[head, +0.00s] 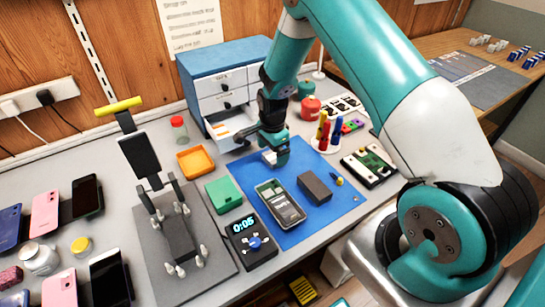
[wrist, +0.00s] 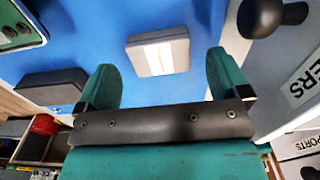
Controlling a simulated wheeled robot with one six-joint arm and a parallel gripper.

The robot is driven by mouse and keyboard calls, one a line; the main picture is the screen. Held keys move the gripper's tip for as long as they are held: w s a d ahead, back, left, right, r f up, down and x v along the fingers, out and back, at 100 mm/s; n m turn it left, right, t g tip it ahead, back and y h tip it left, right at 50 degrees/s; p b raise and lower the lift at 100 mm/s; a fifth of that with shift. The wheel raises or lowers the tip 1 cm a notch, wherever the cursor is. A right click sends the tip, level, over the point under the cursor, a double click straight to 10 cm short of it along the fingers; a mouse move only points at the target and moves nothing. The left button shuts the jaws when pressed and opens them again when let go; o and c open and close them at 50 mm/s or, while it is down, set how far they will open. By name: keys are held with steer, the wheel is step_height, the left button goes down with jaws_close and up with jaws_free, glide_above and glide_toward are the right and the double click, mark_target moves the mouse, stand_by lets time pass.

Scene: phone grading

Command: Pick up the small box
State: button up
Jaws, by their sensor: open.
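A small grey box with a pale label (wrist: 158,53) lies on the blue mat (wrist: 90,30). In the wrist view it sits just beyond my fingertips, roughly between their lines, and apart from them. In the head view the box (head: 268,157) is partly hidden by my gripper (head: 278,150), which is low over the back of the blue mat (head: 295,228). My gripper also shows in the wrist view (wrist: 163,75), with its two green fingers spread wide and nothing between them.
A blue drawer cabinet (head: 225,60) with an open lower drawer (head: 229,128) stands behind. A green box (head: 223,194), orange tray (head: 196,162) and timer (head: 250,240) sit left; a screwdriver holder (head: 325,145) sits right.

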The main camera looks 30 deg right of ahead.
steer(key=shift+f, duration=0.95)
steer(key=shift+c, duration=0.4)
steer(key=c, duration=0.9)
